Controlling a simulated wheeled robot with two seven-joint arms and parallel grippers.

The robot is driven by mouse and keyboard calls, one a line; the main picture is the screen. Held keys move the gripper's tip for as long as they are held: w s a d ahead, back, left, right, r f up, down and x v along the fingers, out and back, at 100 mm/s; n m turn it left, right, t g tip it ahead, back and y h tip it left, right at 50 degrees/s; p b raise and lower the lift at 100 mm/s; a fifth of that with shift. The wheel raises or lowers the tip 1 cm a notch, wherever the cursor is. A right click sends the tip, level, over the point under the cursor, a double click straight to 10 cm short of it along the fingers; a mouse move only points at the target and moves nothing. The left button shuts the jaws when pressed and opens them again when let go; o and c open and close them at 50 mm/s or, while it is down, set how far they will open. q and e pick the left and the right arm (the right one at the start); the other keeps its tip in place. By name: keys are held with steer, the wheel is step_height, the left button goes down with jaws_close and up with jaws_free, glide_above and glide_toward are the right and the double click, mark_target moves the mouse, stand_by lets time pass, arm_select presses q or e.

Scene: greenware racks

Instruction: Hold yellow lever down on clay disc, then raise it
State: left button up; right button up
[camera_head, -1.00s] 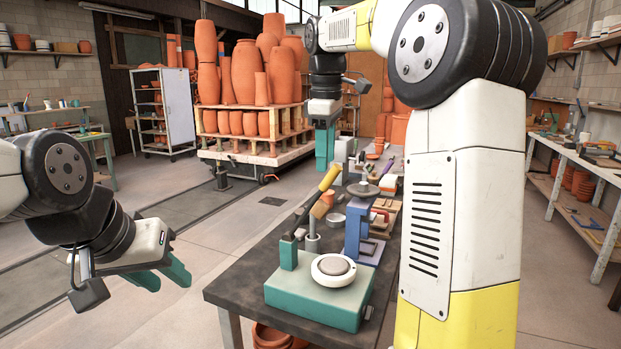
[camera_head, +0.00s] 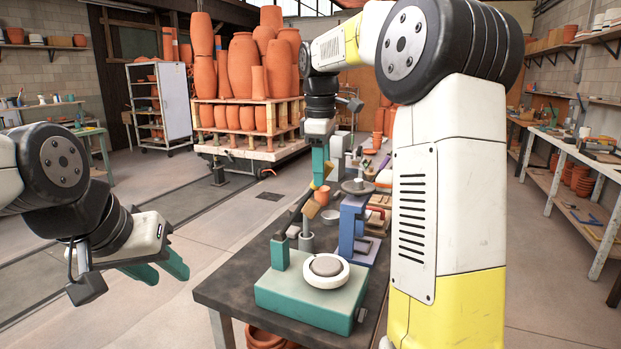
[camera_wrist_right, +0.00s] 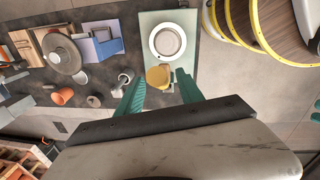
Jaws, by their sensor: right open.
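The lever, a dark bar with a yellow handle (camera_head: 328,172), slants up from a green post (camera_head: 280,253) on a teal press base (camera_head: 300,303). The grey clay disc (camera_head: 326,265) lies in a white ring on that base, and the raised lever does not touch it. My right gripper (camera_head: 319,178) is open at the handle and partly hides it. In the right wrist view the lever's yellow end (camera_wrist_right: 158,77) shows between the spread fingers (camera_wrist_right: 160,90), with gaps at both sides. My left gripper (camera_head: 166,268) is open and empty, left of the table.
A grey post (camera_head: 306,240) and a small cup (camera_head: 331,216) are close to the lever. Racks of clay pots (camera_head: 250,85) stand farther back. The floor left of the table is free.

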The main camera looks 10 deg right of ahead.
steer(key=shift+w+d+f, duration=0.1)
steer(key=shift+w+f, duration=0.05)
steer(key=shift+f, duration=1)
steer(key=shift+c, duration=0.2)
jaws_close()
stand_by(0.4)
